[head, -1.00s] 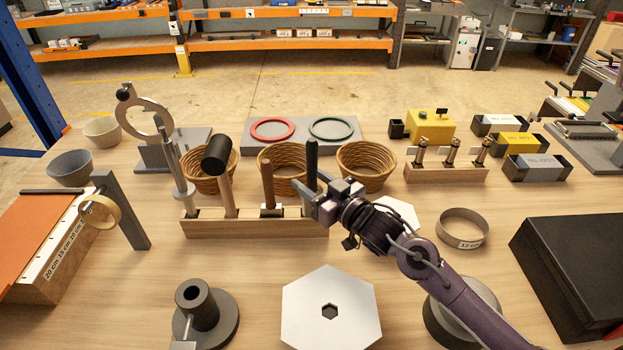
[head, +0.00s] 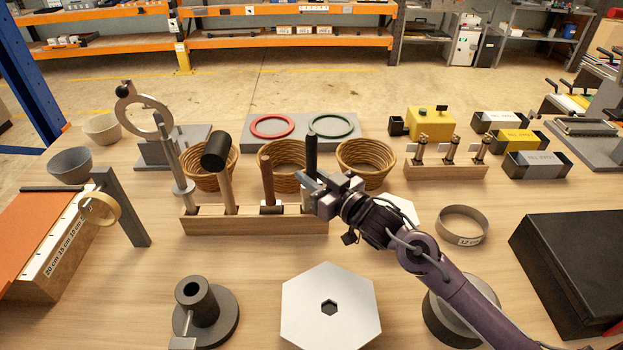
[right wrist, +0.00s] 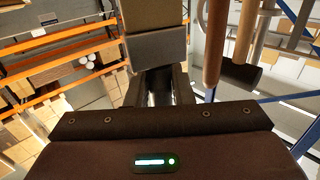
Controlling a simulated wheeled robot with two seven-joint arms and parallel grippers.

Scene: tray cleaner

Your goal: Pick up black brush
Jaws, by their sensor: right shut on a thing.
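The black brush (head: 311,155) stands upright at the right end of the wooden rack (head: 250,226), its dark handle pointing up. My right gripper (head: 313,186) is shut on the lower part of its handle. In the right wrist view, which looks upside down, the fingers (right wrist: 160,92) close around the handle, and a grey block (right wrist: 157,47), apparently the brush's head, shows against a tan block. The fingers partly hide the brush's lower end, so I cannot tell whether it is clear of the rack. My left gripper is not in view.
A brown-handled tool (head: 267,180), a black-headed mallet (head: 216,152) and a grey tool (head: 174,165) stand in the same rack, left of my gripper. Wicker baskets (head: 365,165) stand close behind. A white hexagonal plate (head: 331,285) lies in front.

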